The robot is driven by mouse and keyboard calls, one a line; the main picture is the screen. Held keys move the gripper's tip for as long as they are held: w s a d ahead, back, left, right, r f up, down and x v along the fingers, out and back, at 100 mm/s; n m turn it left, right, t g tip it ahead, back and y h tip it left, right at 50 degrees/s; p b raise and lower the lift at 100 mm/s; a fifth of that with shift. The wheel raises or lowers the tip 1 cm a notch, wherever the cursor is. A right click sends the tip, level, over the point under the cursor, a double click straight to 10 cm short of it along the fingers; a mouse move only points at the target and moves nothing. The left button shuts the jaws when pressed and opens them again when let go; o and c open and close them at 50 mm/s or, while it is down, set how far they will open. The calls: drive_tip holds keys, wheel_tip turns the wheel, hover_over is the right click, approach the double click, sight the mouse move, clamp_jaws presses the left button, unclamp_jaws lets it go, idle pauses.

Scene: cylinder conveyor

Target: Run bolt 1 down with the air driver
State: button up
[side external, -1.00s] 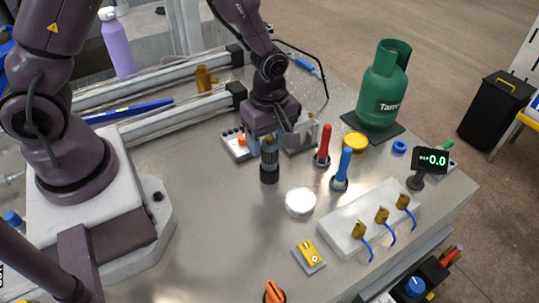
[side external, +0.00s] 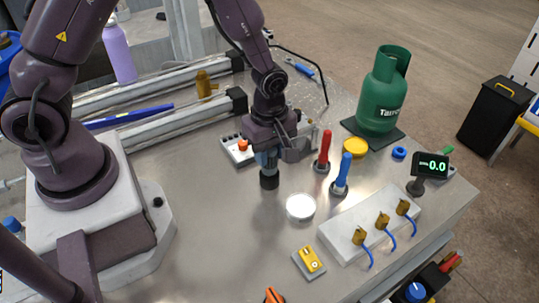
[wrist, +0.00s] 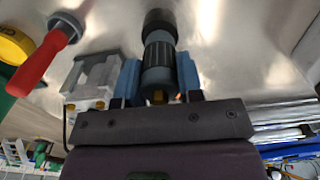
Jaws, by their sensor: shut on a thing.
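The air driver, a dark cylinder with a ribbed grip and black end (side external: 269,181), stands upright at mid-table. My gripper (side external: 266,160) is over it, with its blue fingers shut around its upper part. In the wrist view the driver (wrist: 158,52) sits between the two blue fingers of my gripper (wrist: 159,80). Three brass fittings with blue leads stand on a white block (side external: 345,243) at the right. I cannot tell which thing is bolt 1.
Red (side external: 324,150) and blue (side external: 342,170) handled tools stand upright to the right of my gripper. A white round dish (side external: 300,206) lies in front. A green gas bottle (side external: 383,95) and a display (side external: 431,164) are farther right.

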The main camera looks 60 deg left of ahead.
drive_tip(key=r, duration=0.6)
drive_tip(key=w+r, duration=0.1)
drive_tip(key=r, duration=0.2)
drive_tip(key=shift+a+r, duration=0.1)
drive_tip(key=shift+r, duration=0.25)
drive_tip(key=w+a+r, duration=0.2)
drive_tip(key=w, duration=0.4)
drive_tip(key=w+a+r, duration=0.2)
drive_tip(key=w+r, duration=0.1)
drive_tip(key=w, duration=0.4)
drive_tip(key=shift+a+f, duration=0.15)
drive_tip(key=shift+f, duration=2.35)
drive_tip(key=shift+s+f, duration=0.15)
drive_tip(key=shift+f, duration=0.6)
wheel_tip(320, 180, up, 6)
drive_tip(key=shift+r, duration=0.2)
idle(0.8)
drive_tip(key=shift+a, duration=0.1)
